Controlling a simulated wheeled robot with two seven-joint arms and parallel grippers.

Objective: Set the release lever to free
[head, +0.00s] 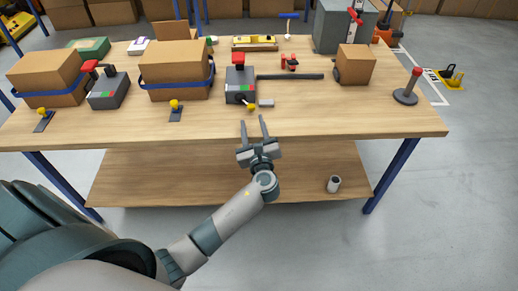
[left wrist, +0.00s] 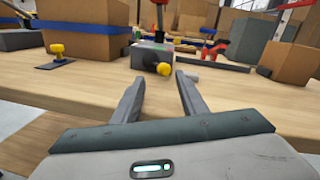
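No label in view names the release lever. Several yellow-knobbed levers show. One (head: 249,106) sticks out low at the front of a grey box (head: 240,80) with a red-topped post (head: 238,59). Its yellow knob (left wrist: 163,69) and the box (left wrist: 150,54) also show in the left wrist view, between and beyond my fingers. Other yellow-knobbed levers stand on small dark plates, one at the middle (head: 175,105) and one at the left (head: 43,112). My left gripper (head: 255,124) is open and empty at the table's front edge, short of the box's lever. My right gripper is not in view.
Strapped cartons (head: 178,70) stand left of the box. A dark bar (head: 290,77) and a small grey block (head: 266,103) lie to its right. A red-knobbed post (head: 412,80) stands far right. The table front (head: 340,120) is clear. A cup (head: 334,184) is on the lower shelf.

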